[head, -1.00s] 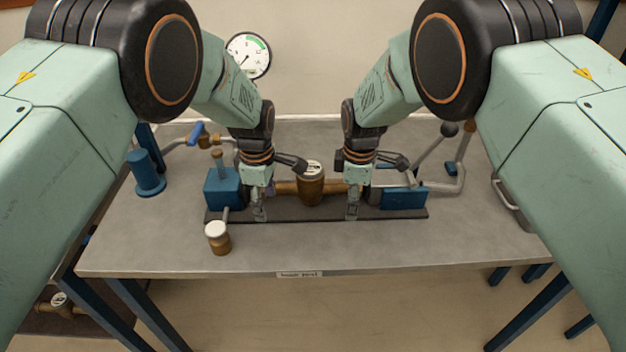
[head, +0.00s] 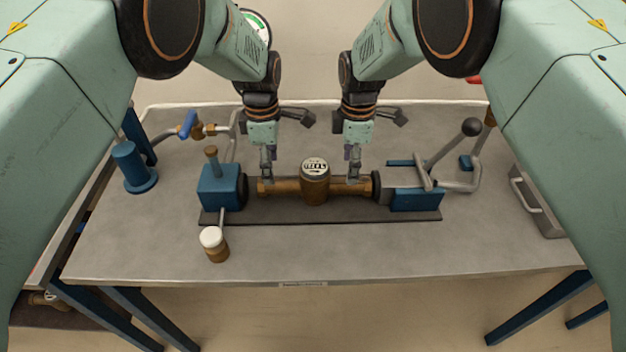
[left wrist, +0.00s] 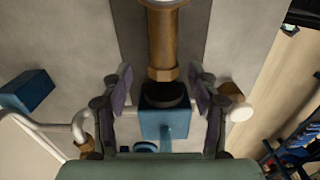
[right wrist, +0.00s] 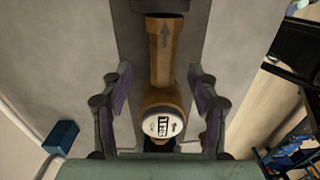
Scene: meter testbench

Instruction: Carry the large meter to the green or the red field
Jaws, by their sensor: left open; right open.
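The large meter (head: 314,187) is a brass body with a white-faced dial and a pipe on each side. It lies level between two blue clamp blocks on the bench. My left gripper (head: 267,179) is open over the left pipe end. In the left wrist view its fingers (left wrist: 160,92) are spread beside the pipe end and the black clamp disc. My right gripper (head: 353,178) is open over the right pipe. In the right wrist view its fingers (right wrist: 160,92) stand wide on both sides of the meter (right wrist: 162,98).
The left blue block (head: 219,187) and the right blue clamp (head: 415,199) with its black-knobbed lever (head: 471,127) flank the meter. A small white-topped brass piece (head: 214,245) stands in front. A blue cylinder (head: 134,166) stands at left.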

